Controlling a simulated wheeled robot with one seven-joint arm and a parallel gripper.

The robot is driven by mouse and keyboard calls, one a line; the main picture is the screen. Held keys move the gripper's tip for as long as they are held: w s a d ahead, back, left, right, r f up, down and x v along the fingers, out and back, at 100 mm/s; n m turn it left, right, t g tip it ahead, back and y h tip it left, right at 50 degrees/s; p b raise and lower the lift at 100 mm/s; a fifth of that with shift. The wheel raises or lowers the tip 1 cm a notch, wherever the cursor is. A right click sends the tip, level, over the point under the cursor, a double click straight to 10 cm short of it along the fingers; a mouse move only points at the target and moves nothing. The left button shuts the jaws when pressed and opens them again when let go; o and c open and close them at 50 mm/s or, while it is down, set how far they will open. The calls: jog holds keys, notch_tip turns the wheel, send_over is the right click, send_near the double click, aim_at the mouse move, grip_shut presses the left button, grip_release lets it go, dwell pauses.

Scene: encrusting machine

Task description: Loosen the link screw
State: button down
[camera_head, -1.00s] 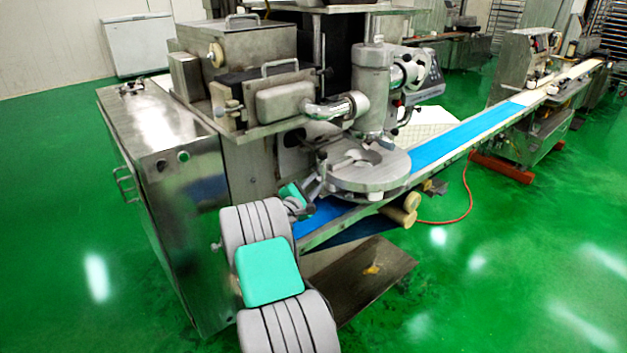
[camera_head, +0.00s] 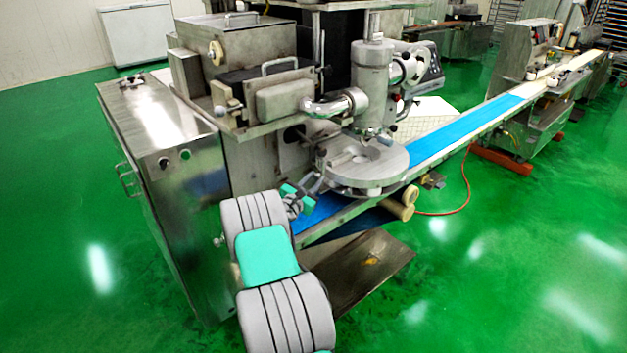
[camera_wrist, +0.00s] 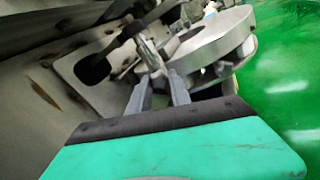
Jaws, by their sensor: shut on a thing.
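My gripper (camera_head: 312,184) reaches in at the left of the round metal disc of the encrusting machine, and my own arm hides part of that area. In the wrist view my gripper (camera_wrist: 158,82) has its two grey fingers pointing up at a small metal piece (camera_wrist: 150,55), which looks like the link screw. The fingers are shut on it at their tips. Its exact shape is blurred and partly hidden by the fingers. The round disc (camera_wrist: 215,40) is just right of the fingertips, and it also shows in the head view (camera_head: 368,170).
The machine's steel cabinet (camera_head: 175,215) stands left of my arm. A blue conveyor belt (camera_head: 455,130) runs from under the disc to the back right. A metal plate (camera_head: 365,262) lies low to the right of my arm. The green floor (camera_head: 520,260) at the right is clear.

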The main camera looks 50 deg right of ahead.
dwell(0.3)
jog(key=c, duration=1.2)
grip_release()
jog(key=shift+a, duration=0.1)
jog(key=a, duration=0.3)
jog(key=s+a+b, duration=0.1)
jog(key=a, duration=0.3)
jog(key=shift+s+a, duration=0.2)
jog(key=shift+a, duration=0.05)
